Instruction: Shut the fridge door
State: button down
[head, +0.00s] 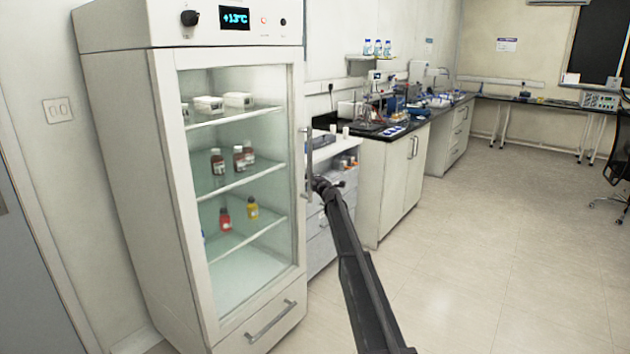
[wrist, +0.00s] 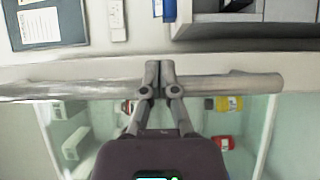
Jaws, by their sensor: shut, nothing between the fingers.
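The fridge (head: 125,140) is a tall white cabinet at the left of the head view. Its glass door (head: 245,170) looks flush with the cabinet or nearly so; I cannot tell whether a small gap is left. The door's long grey handle (head: 308,165) stands upright along its right edge. It crosses the wrist view as a horizontal bar (wrist: 75,82). My gripper (head: 318,184) is at the handle's lower part. In the wrist view my gripper (wrist: 159,68) has its fingers shut together, empty, in front of the bar. Whether they touch it is unclear.
Bottles (head: 238,160) and white boxes (head: 225,101) sit on the fridge shelves. A drawer unit (head: 325,235) and a lab bench (head: 385,185) with equipment stand along the wall to the right. The floor (head: 490,250) at the right is clear, apart from a chair (head: 618,165).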

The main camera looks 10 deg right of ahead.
jog(key=shift+a, duration=0.2)
jog(key=s+d, duration=0.7)
jog(key=d, duration=0.5)
jog(key=shift+s+d, duration=0.15)
jog(key=shift+d, duration=0.05)
jog(key=shift+s, duration=0.1)
